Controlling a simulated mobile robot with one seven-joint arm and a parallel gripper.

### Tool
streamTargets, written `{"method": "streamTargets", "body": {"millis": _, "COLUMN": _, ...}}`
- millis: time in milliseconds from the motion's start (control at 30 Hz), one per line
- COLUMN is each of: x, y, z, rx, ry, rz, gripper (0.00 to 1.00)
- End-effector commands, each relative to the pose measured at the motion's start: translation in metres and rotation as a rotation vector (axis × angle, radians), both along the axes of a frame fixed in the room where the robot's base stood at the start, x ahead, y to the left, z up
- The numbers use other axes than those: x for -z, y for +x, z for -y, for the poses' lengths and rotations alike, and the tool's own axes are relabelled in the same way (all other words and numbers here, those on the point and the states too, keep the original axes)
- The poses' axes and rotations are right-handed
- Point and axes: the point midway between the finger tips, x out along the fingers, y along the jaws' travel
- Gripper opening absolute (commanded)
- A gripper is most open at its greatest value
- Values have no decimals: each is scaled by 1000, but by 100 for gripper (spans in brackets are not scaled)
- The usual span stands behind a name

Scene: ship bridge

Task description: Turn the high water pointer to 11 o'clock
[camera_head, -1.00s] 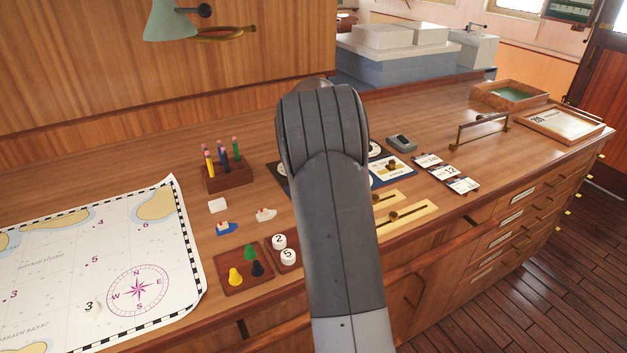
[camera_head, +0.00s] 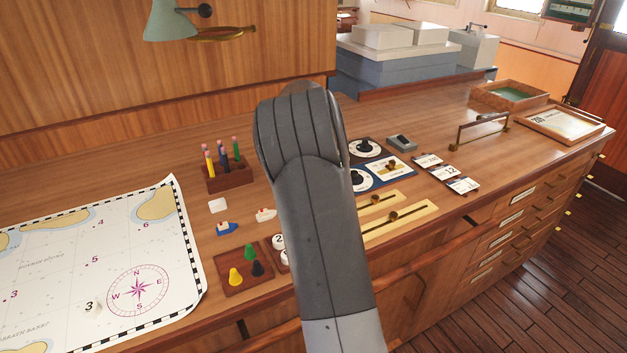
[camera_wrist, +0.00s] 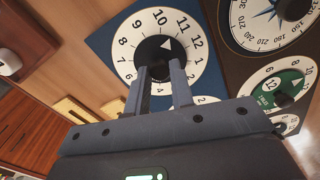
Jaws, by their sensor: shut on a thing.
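In the wrist view a white hour dial (camera_wrist: 128,42), numbered to 12, is fixed on a blue board (camera_wrist: 101,41). At its centre is a black knob (camera_wrist: 148,48) with a white triangular pointer (camera_wrist: 168,44), which points at about the 11. My gripper (camera_wrist: 160,76) has its two fingers on either side of the knob, shut on it. The fingers cover the dial's lower part. I cannot read a high water label. In the head view my arm hides the gripper and the gripped knob.
A compass dial (camera_wrist: 243,30) and a green-centred dial (camera_wrist: 257,84) lie close right in the wrist view. In the head view, black-knobbed dials (camera_head: 379,149), brass sliders (camera_head: 408,217), a pencil block (camera_head: 230,177) and a piece tray (camera_head: 233,287) crowd the counter near my arm.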

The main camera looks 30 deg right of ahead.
Motion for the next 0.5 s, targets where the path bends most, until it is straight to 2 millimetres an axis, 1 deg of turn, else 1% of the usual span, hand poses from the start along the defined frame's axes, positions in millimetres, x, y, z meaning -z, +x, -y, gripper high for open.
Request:
{"method": "streamTargets", "body": {"millis": 200, "x": -1, "y": 1, "z": 0, "rx": 120, "ry": -1, "rz": 3, "gripper": 0}}
{"method": "streamTargets", "body": {"millis": 500, "x": -1, "y": 1, "z": 0, "rx": 195, "ry": 0, "rz": 3, "gripper": 0}}
